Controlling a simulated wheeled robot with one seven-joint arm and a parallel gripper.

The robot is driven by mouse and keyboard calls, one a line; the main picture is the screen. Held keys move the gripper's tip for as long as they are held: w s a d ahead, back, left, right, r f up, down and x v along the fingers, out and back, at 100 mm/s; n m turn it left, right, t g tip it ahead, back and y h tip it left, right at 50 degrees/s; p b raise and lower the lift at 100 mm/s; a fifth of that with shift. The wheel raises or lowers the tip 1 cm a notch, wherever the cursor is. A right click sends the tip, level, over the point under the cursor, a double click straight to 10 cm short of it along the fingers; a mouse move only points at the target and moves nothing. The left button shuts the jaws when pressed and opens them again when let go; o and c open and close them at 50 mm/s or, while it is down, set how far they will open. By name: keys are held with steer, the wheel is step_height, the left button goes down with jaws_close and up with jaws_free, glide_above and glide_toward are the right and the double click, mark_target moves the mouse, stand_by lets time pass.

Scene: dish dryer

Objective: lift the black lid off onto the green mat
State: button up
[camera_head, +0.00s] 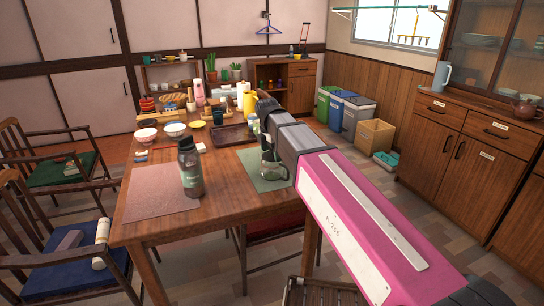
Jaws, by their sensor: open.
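A dark grey bottle (192,176) stands upright on the pink mat (150,195) at the table's near left. A black lid (186,142) sits on its top.
Bowls (174,129), a dark tray (231,136) and several small items crowd the table's far half. A yellow bottle (249,104) stands near my gripper. Chairs (65,165) flank the table's left side. The table's near edge (160,232) is clear.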

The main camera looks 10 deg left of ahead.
steer(key=shift+c, duration=0.2)
steer(key=c, duration=0.9)
steer(key=shift+c, duration=0.4)
